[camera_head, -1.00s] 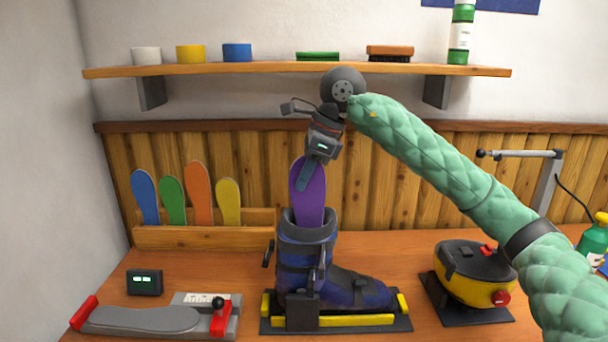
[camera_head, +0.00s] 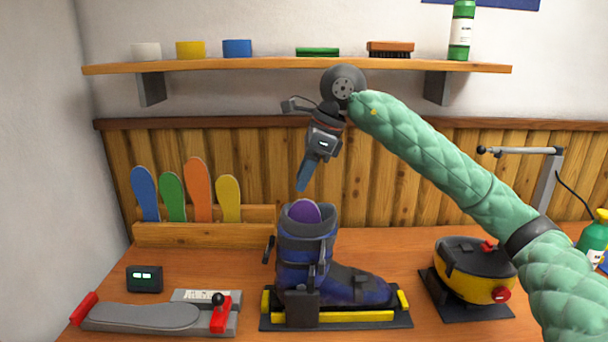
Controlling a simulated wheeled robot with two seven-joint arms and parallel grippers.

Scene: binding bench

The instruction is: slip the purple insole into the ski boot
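The purple insole (camera_head: 304,211) is mostly inside the ski boot (camera_head: 310,256). Only its rounded top end shows in the boot's opening. The blue and grey boot stands upright, with its toe to the right, in a black and yellow holder (camera_head: 360,317). My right gripper (camera_head: 303,186) points down just above the boot's opening, apart from the insole and holding nothing visible. Its fingers overlap from this side, so I cannot tell whether they are apart. My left gripper is out of view.
A wooden rack (camera_head: 200,235) with blue, green, orange and yellow insoles stands at the back left. A grey footplate device (camera_head: 150,318) lies at the front left. A yellow and black machine (camera_head: 474,270) sits right of the boot. A shelf (camera_head: 290,66) runs above the arm.

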